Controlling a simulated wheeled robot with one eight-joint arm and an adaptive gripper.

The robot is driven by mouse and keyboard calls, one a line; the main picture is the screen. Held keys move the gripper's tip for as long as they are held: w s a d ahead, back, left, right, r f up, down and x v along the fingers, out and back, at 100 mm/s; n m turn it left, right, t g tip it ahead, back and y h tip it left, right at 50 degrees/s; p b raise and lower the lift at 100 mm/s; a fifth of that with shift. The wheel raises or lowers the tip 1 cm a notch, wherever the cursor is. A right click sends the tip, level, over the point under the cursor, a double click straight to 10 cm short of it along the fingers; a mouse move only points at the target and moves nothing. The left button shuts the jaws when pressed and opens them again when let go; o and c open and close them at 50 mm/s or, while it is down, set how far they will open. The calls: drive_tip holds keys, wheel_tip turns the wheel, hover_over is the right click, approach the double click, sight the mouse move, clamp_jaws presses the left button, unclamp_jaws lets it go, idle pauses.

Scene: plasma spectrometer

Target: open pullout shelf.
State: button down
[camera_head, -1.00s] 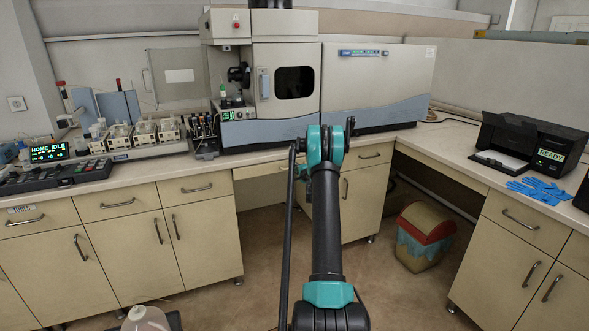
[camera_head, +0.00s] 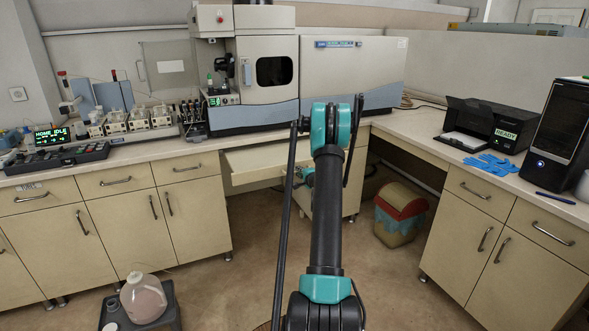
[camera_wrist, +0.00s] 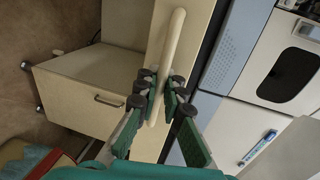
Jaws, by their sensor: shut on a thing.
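The pullout shelf (camera_head: 245,160) is a pale beige board below the counter, under the spectrometer. In the head view it stands partly out, with its top surface showing. In the wrist view the shelf (camera_wrist: 152,135) fills the middle, with a long pale rounded bar (camera_wrist: 171,42) along it. My gripper (camera_wrist: 160,94) has its dark fingertips on both sides of this bar, shut on it. In the head view my arm hides most of the gripper and the shelf's right end.
The spectrometer (camera_head: 268,75) stands on the counter above. Cabinets flank the shelf. A bin (camera_head: 398,215) stands at right on the floor, and a jug (camera_head: 143,300) on a dark tray at lower left. The floor before the shelf is open.

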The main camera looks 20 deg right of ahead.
drive_tip(key=shift+s, duration=1.05)
drive_tip(key=c, duration=1.9)
unclamp_jaws()
drive_tip(key=s+r, duration=0.2)
drive_tip(key=s, duration=0.9)
drive_tip(key=shift+s+d+r, duration=0.15)
drive_tip(key=shift+s+d, duration=0.1)
drive_tip(key=shift+s, duration=0.1)
drive_tip(key=shift+a, duration=0.1)
